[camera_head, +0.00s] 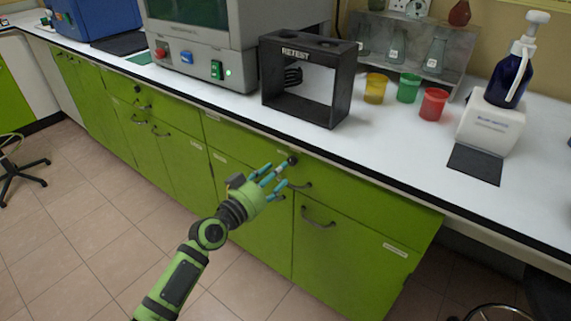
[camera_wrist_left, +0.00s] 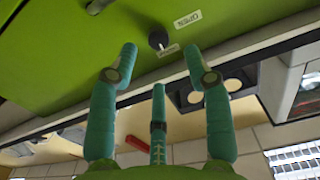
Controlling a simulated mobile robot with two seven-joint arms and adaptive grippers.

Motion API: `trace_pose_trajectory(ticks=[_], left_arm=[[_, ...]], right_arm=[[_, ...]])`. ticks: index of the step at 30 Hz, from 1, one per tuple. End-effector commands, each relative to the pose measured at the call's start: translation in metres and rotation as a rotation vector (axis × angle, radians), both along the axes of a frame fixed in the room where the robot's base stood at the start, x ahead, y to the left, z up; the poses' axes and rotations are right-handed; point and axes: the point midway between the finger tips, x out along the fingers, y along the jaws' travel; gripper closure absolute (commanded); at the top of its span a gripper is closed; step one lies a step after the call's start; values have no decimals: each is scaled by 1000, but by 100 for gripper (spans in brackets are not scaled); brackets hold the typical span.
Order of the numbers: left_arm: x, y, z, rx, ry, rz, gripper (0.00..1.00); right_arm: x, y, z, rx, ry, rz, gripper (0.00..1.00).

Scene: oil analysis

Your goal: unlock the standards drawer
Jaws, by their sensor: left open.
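The green drawer front (camera_head: 345,188) is closed under the bench top, with a dark handle (camera_head: 300,186). A small black lock knob (camera_head: 292,160) sits on the drawer row, and it also shows in the left wrist view (camera_wrist_left: 158,38). A white label reading OPEN (camera_wrist_left: 187,19) is beside the knob, and a second small label (camera_wrist_left: 168,50) touches its other side. My left gripper (camera_head: 277,174) is open and empty, its teal fingers pointing at the knob. In the left wrist view the fingertips (camera_wrist_left: 160,62) are spread around the line to the knob, apparently short of it. My right gripper is not in view.
The white bench top (camera_head: 390,135) overhangs the drawers with a dark edge.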

Motion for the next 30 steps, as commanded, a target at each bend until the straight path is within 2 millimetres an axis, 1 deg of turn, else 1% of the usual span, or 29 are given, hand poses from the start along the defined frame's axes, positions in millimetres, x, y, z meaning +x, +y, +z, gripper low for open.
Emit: trace_pose_trajectory(ticks=[3,9,13,21,23,24,25,30], left_arm=[[16,-12,0,-3,0,0,50],[36,-26,-1,-2,0,1,50],[41,-29,-1,0,1,2,50],[42,-30,0,0,1,2,50],[42,-30,0,0,1,2,74],[42,-30,0,0,1,2,90],[42,-30,0,0,1,2,100],[42,-30,0,-1,0,2,100]], right_arm=[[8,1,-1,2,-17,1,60],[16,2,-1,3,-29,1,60],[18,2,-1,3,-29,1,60],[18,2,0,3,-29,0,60],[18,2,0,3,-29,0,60],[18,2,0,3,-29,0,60],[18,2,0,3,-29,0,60],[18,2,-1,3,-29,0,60]])
